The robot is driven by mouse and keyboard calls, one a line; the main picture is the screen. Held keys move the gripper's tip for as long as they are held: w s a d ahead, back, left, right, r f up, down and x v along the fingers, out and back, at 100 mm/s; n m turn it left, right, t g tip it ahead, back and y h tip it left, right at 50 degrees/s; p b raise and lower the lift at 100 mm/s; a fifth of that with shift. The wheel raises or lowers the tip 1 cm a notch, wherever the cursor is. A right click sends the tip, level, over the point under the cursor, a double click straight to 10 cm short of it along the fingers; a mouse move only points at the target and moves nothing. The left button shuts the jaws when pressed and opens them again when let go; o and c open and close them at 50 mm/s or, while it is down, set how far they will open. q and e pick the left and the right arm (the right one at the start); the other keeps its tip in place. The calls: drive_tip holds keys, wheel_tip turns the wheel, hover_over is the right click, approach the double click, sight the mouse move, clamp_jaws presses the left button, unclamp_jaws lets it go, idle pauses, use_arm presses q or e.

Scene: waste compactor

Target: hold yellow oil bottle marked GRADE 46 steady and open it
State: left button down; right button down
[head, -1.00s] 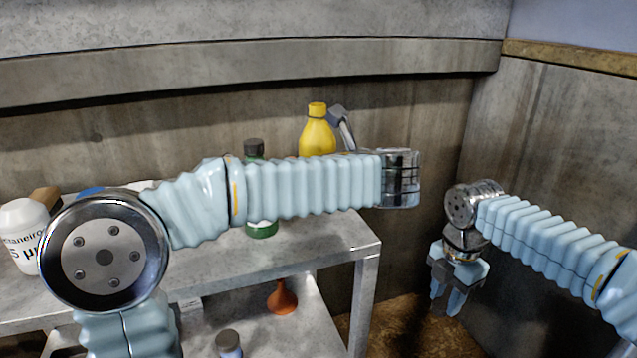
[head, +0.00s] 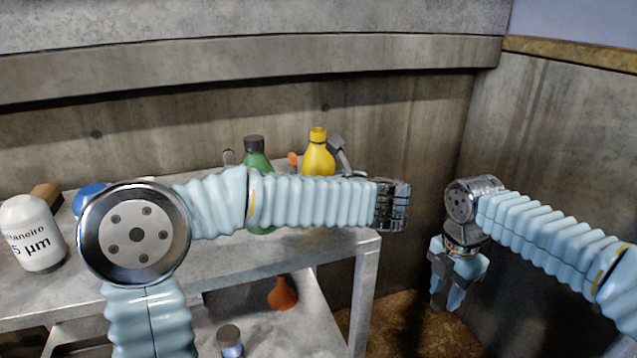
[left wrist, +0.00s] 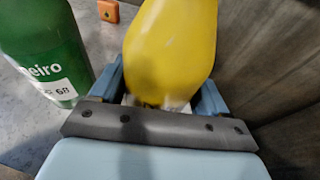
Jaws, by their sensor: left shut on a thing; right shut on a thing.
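The yellow oil bottle (head: 318,158) stands out above my left forearm in the head view, upright, with a yellow cap on its neck. My left gripper (head: 340,150) is shut around it from the right, partly hidden by my arm. In the left wrist view the yellow bottle (left wrist: 170,55) sits between the blue fingers, with a bit of white label low down. Its grade marking cannot be read, and its base is hidden. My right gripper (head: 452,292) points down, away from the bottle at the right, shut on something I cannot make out.
A green bottle (head: 257,158) stands just left of the yellow one; its label in the left wrist view reads 68. A white container (head: 33,240) and a blue item (head: 90,198) are on the shelf (head: 340,255). An orange funnel (head: 282,294) lies lower. Walls enclose the right corner.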

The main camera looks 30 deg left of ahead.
use_arm(q)
unclamp_jaws()
